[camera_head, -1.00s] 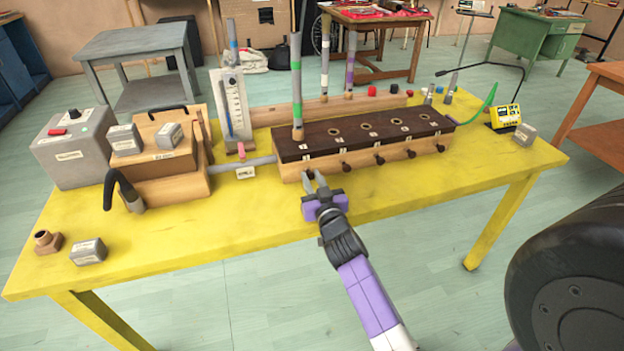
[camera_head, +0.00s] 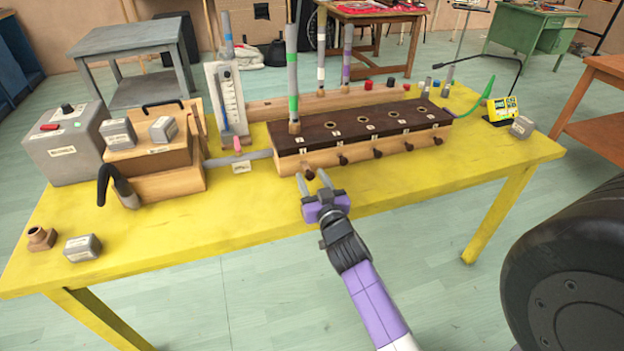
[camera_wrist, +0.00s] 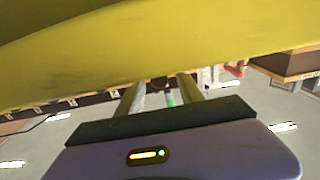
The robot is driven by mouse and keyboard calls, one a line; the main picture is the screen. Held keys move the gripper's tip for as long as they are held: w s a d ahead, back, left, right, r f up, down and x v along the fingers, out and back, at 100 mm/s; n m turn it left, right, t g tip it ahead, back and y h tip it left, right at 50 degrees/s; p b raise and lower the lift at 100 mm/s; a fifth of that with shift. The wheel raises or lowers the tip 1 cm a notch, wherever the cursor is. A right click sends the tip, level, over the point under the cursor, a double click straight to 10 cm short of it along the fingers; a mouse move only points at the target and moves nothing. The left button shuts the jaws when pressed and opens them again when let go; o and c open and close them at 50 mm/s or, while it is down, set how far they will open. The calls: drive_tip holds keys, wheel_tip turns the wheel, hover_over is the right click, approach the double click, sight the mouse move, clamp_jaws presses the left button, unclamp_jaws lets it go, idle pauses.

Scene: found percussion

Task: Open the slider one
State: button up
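A long wooden box (camera_head: 360,155) with a dark top stands on the yellow table. Several dark slider knobs stick out along its front. Slider one's knob (camera_head: 309,174) is the leftmost, under the grey tube with a green band (camera_head: 293,75). My gripper (camera_head: 311,176) is in front of the box's left end, with its two fingers apart on either side of that knob. I cannot tell how far the slider is out. In the wrist view my open fingers (camera_wrist: 160,94) point at the box, and the green band (camera_wrist: 170,100) shows between them.
To the left are a grey pipe, a gauge board (camera_head: 228,98), a wooden bellows box (camera_head: 165,185) and a grey box (camera_head: 65,145). Knob two (camera_head: 342,160) is close to the right of my gripper. The table's front strip (camera_head: 400,190) is clear.

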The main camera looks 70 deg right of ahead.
drive_tip(key=shift+s+a, duration=0.1)
drive_tip(key=b+v, duration=0.1)
drive_tip(key=v, duration=0.5)
drive_tip(key=shift+s+a+f, duration=0.1)
drive_tip(key=shift+s+a, duration=0.4)
drive_tip(key=shift+a, duration=0.1)
